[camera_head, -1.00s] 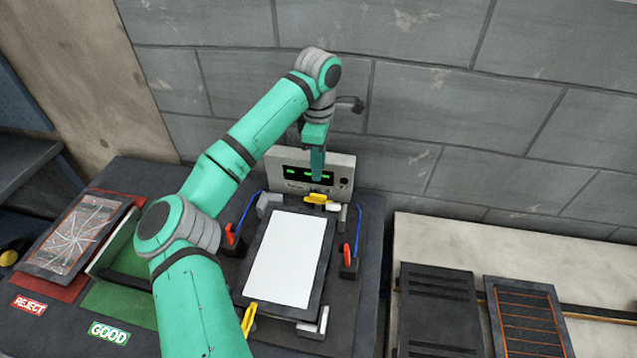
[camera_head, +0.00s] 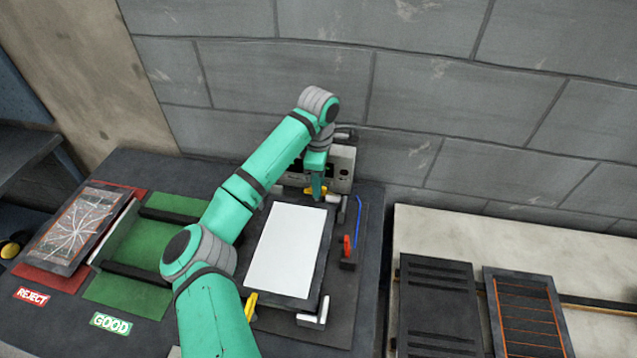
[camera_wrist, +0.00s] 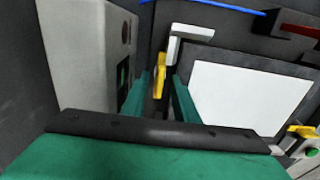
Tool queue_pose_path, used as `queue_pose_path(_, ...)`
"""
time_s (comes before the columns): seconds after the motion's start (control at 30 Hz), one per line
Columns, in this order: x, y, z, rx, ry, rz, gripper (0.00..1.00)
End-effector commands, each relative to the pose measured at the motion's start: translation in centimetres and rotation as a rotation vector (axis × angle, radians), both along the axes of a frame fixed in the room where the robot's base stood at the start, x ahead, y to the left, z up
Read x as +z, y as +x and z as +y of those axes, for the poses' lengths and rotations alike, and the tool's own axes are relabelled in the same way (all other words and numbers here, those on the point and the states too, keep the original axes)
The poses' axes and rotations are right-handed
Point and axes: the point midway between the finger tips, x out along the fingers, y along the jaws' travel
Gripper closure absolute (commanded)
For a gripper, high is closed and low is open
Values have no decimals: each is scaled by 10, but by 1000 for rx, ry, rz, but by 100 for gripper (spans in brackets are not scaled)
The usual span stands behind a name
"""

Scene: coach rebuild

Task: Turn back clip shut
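The panel with a white face and dark frame (camera_head: 290,250) lies flat in the fixture; it also shows in the wrist view (camera_wrist: 245,95). The yellow back clip (camera_head: 316,190) is at the panel's back edge. In the wrist view the back clip (camera_wrist: 160,76) lies roughly along that edge, beside the frame rather than across it. My gripper (camera_head: 318,192) points down at the clip. In the wrist view my gripper (camera_wrist: 161,92) is open, one finger on each side of the clip, with gaps showing. The yellow front clip (camera_head: 250,306) is at the near left corner.
A grey tester box (camera_head: 342,168) stands close behind the clip. A white corner bracket (camera_wrist: 190,32) is beside the clip. A red-tipped probe (camera_head: 347,245) stands to the right. Green GOOD (camera_head: 130,290) and red REJECT (camera_head: 50,278) areas lie left.

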Motion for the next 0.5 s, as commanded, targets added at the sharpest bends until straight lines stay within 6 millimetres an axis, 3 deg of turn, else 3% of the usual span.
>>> queue_pose_path(0.1,0,0,0,0,0,0,76)
queue_pose_path(0.2,0,0,0,0,0,0,100)
queue_pose_path(0.5,0,0,1,10,0,0,100)
